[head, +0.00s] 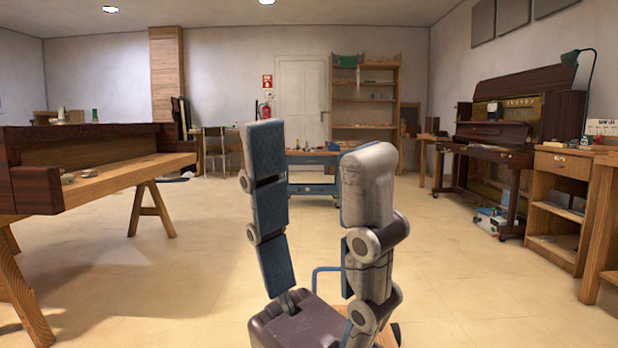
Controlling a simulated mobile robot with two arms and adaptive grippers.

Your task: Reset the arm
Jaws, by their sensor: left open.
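My left gripper (316,145) stands large in the middle of the head view. Its two fingers point up and are spread wide apart. One finger has a blue-grey padded face and the other shows its worn grey back. Nothing is between the fingers; only the room behind shows through the gap. The gripper's dark base is at the bottom of the view, and the arm behind it is out of sight. My right gripper is not in view.
A long dark wooden piano case (35,190) on trestles stands at left. A blue workbench (312,188) with small items stands behind the gripper. An opened upright piano (510,140) and a wooden cabinet (562,165) are at right. Bare floor (195,265) lies between.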

